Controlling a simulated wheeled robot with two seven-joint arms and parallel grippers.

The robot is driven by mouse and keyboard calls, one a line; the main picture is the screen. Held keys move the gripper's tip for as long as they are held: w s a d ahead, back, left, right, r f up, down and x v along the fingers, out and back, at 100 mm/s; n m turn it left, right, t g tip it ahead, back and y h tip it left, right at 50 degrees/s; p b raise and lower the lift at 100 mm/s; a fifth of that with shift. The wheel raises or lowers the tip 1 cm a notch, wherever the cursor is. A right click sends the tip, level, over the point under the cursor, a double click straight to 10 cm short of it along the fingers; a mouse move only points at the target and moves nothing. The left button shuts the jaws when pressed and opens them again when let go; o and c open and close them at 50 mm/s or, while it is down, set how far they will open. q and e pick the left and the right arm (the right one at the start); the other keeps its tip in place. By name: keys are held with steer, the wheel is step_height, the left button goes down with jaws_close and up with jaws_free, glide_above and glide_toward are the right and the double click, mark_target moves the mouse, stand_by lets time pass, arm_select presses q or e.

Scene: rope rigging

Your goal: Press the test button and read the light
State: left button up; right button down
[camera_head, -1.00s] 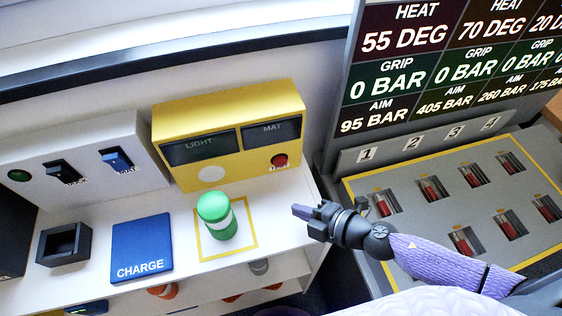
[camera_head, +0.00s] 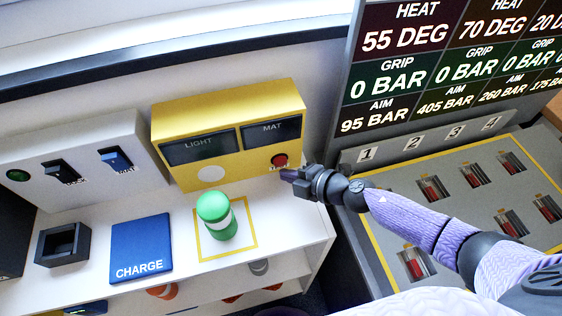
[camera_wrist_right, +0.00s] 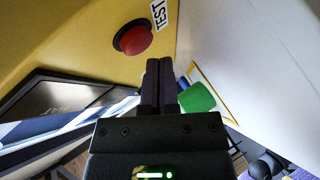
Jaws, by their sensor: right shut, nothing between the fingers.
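The yellow tester box (camera_head: 228,112) stands on the white shelf with two dark panels, LIGHT (camera_head: 199,147) and MAT (camera_head: 271,133). A round pale lamp (camera_head: 210,174) sits under the LIGHT panel and looks unlit. The red test button (camera_head: 279,160) is at the lower right of the box face. In the right wrist view the red button (camera_wrist_right: 134,39) is left of the fingers, beside a TEST label (camera_wrist_right: 158,17). My right gripper (camera_head: 285,174) is shut and empty, just below the button; I see no clear contact. My left gripper is not in view.
A green cylinder (camera_head: 216,216) with a white band stands in a yellow-outlined square left of my right gripper. A blue CHARGE pad (camera_head: 141,247) and a dark open box (camera_head: 63,244) lie further left. A slotted grey panel (camera_head: 460,200) and display board (camera_head: 440,70) stand right.

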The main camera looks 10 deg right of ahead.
stand_by(0.3)
stand_by(0.4)
stand_by(0.3)
stand_by(0.7)
steer(key=shift+w, duration=0.35)
